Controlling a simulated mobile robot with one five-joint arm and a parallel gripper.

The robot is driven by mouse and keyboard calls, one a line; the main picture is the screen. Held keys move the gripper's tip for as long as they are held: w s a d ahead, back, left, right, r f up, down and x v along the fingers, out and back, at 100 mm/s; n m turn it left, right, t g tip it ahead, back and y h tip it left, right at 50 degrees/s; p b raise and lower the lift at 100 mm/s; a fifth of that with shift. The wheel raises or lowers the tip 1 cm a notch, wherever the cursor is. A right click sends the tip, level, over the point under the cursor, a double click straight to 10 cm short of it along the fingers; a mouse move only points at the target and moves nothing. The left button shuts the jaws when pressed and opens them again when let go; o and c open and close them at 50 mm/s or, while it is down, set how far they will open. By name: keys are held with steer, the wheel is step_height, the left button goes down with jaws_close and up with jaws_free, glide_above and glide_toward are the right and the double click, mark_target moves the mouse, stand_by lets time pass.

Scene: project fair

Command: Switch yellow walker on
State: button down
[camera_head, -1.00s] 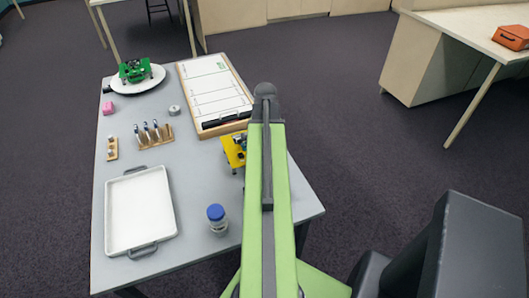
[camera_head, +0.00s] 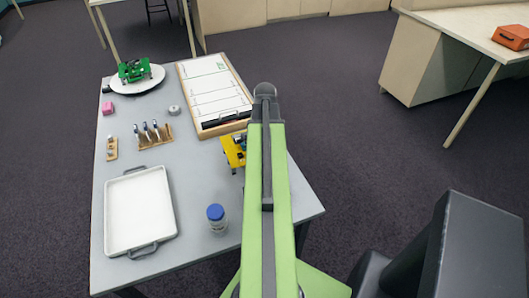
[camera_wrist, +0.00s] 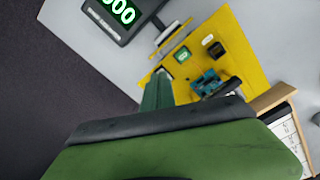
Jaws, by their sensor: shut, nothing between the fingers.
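The yellow walker (camera_head: 233,151) stands on the grey table, partly hidden behind my green arm in the head view. In the wrist view its flat yellow top (camera_wrist: 238,50) fills the upper middle. That top carries a small green-lit part, a black part and a blue-green circuit board (camera_wrist: 207,83). I cannot tell which part is the switch or how it is set. My gripper (camera_wrist: 158,80) is shut and empty, its tips over the near left edge of the yellow top. I cannot tell whether they touch it. In the head view my arm hides the gripper.
A dark box with a green digit display (camera_wrist: 122,12) is close to the walker's left in the wrist view. A framed white board (camera_head: 215,92), a white tray (camera_head: 139,210), a blue-capped jar (camera_head: 217,219) and a green walker (camera_head: 134,70) on a white plate share the table.

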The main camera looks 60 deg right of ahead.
steer(key=shift+f+b, duration=0.8)
steer(key=shift+f, duration=0.05)
steer(key=shift+r, duration=0.1)
step_height(320, 180, up, 7)
steer(key=p, duration=0.7)
stand_by(0.4)
